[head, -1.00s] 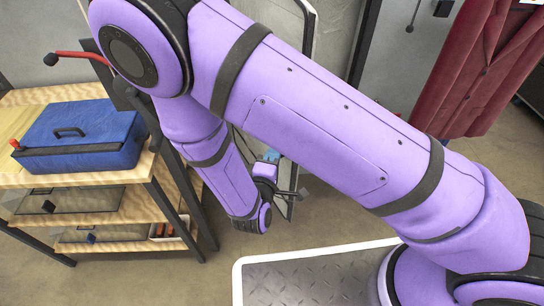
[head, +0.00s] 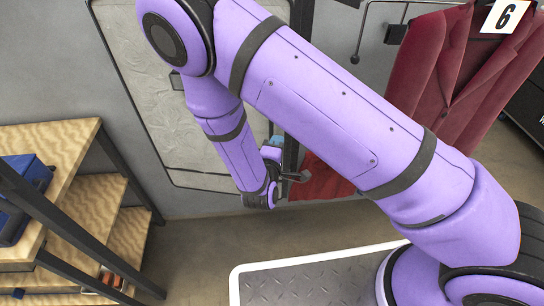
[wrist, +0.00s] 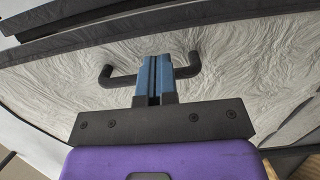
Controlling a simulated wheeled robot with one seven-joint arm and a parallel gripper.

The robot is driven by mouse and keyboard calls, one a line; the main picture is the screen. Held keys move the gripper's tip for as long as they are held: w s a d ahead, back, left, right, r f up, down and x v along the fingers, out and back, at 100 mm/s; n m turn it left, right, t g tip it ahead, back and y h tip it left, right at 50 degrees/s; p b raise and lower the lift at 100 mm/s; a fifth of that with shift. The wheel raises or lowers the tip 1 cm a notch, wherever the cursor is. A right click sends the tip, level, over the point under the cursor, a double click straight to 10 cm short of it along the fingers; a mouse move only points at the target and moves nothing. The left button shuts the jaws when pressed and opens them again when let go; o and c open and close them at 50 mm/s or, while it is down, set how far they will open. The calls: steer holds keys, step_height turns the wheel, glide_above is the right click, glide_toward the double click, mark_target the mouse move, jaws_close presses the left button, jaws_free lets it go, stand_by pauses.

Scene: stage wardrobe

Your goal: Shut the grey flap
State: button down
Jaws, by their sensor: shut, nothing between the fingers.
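The grey flap (head: 150,85) is a pale, crinkled panel with a dark rounded rim. In the head view it stands upright before the grey wall, left of and behind my arm; I cannot tell whether it is fully shut. In the wrist view the flap (wrist: 235,65) fills most of the picture, with a dark bar handle (wrist: 123,80) on it. My gripper (wrist: 154,62) has blue fingers, shut and empty, in front of the handle's middle, which they hide. Whether they touch it is unclear. In the head view my gripper (head: 277,142) is small and partly hidden.
A wooden shelf unit (head: 75,150) with dark legs stands at the left, a blue case (head: 35,172) on it. Bare floor (head: 200,240) lies between the shelves and my base.

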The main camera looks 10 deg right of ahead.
steer(key=w+d+n+y, duration=0.1)
steer(key=w+d+y, duration=0.1)
steer(key=w, duration=1)
steer(key=shift+w+d+t, duration=0.35)
steer(key=shift+d+t, duration=0.05)
steer(key=shift+d, duration=0.45)
steer(key=shift+s+a, duration=0.1)
steer(key=shift+s, duration=0.05)
